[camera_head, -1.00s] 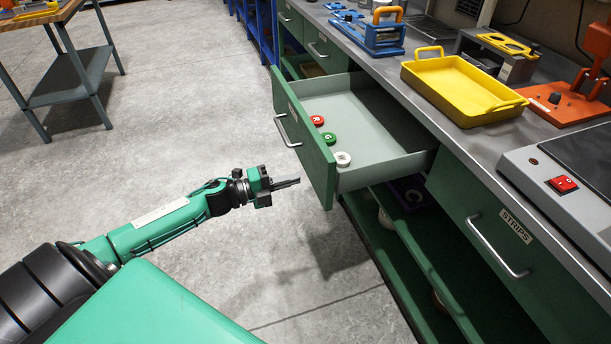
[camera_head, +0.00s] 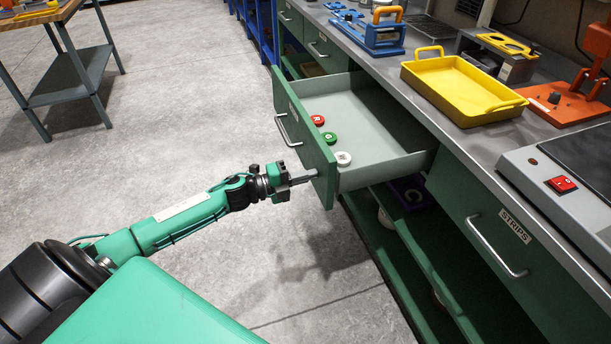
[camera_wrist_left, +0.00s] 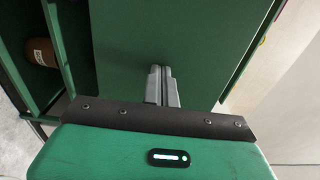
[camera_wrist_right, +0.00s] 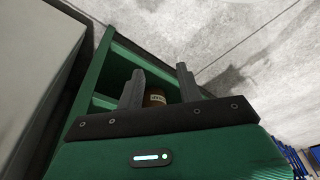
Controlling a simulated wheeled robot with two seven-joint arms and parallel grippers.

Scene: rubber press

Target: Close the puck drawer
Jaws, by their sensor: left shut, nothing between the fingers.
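The puck drawer (camera_head: 386,148) stands pulled out from the green bench in the head view, with red, green and white pucks (camera_head: 330,138) lying inside near its front. Its green front panel (camera_head: 318,165) carries a metal handle (camera_head: 288,131). My left gripper (camera_head: 312,176) is shut and empty, its tips at the lower near part of the front panel. In the left wrist view the shut fingers (camera_wrist_left: 161,72) point at the green panel (camera_wrist_left: 185,35); whether they touch it I cannot tell. My right gripper (camera_wrist_right: 158,78) shows only in its wrist view, with its fingers apart.
The closed STRIPS drawer (camera_head: 490,235) is to the right. The bench top holds a yellow tray (camera_head: 465,90) and a grey device with a red switch (camera_head: 562,184).

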